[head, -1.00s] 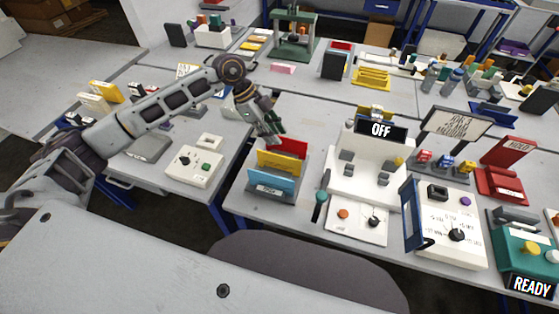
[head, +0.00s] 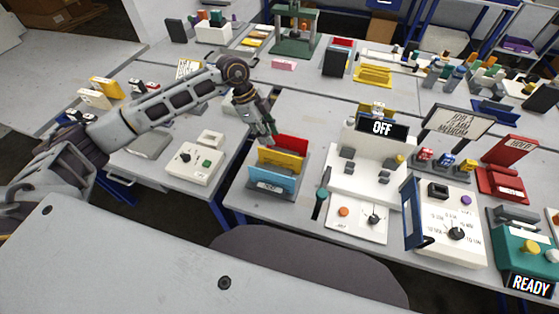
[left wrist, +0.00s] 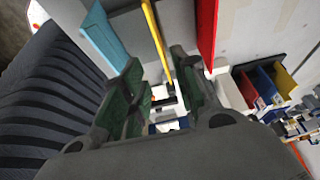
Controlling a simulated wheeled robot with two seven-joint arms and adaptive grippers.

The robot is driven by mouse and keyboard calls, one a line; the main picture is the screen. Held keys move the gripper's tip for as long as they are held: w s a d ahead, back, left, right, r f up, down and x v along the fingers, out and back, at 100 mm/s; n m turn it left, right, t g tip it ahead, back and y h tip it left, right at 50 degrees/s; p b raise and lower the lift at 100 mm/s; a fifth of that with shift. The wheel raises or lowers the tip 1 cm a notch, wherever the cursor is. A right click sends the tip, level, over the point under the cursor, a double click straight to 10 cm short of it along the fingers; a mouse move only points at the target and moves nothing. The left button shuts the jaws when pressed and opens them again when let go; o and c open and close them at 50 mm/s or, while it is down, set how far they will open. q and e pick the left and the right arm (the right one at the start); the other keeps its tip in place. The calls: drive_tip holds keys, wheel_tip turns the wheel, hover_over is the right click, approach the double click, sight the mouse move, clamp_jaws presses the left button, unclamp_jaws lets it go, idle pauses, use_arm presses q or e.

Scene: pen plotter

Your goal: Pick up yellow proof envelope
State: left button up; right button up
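The yellow proof envelope (head: 284,160) stands upright in a grey rack, between a red envelope (head: 293,144) behind it and a blue one (head: 272,184) in front. My left gripper (head: 268,137) is just above the left end of the yellow envelope. In the left wrist view the yellow envelope (left wrist: 154,30) shows edge-on as a thin strip, running between the two spread fingers (left wrist: 157,72). The fingers are open and do not appear to press on it. The blue (left wrist: 104,34) and red (left wrist: 207,30) envelopes lie outside the fingers. My right gripper is not in view.
A white machine with an OFF sign (head: 381,128) stands right of the rack. A white control box (head: 195,164) is to its left. A teal-handled tool (head: 321,198) stands near the rack's right front.

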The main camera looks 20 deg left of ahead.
use_arm(q)
hover_over(279, 155)
drive_tip(key=a, duration=0.2)
wheel_tip(279, 155, down, 4)
drive_tip(key=shift+w+a+f, duration=0.1)
drive_tip(key=shift+a, duration=0.05)
drive_tip(key=shift+f, duration=0.35)
drive_tip(key=shift+d, duration=0.2)
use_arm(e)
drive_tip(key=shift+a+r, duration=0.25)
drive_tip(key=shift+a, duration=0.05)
use_arm(q)
drive_tip(key=shift+f, duration=0.15)
drive_tip(key=shift+d+f+p, duration=0.1)
drive_tip(key=shift+f+p, duration=0.1)
drive_tip(key=shift+p, duration=0.1)
drive_tip(key=x, duration=0.4)
drive_tip(key=shift+w+p, duration=0.1)
drive_tip(key=shift+p, duration=0.25)
drive_tip(key=shift+d+f, duration=0.1)
drive_tip(key=shift+f, duration=0.1)
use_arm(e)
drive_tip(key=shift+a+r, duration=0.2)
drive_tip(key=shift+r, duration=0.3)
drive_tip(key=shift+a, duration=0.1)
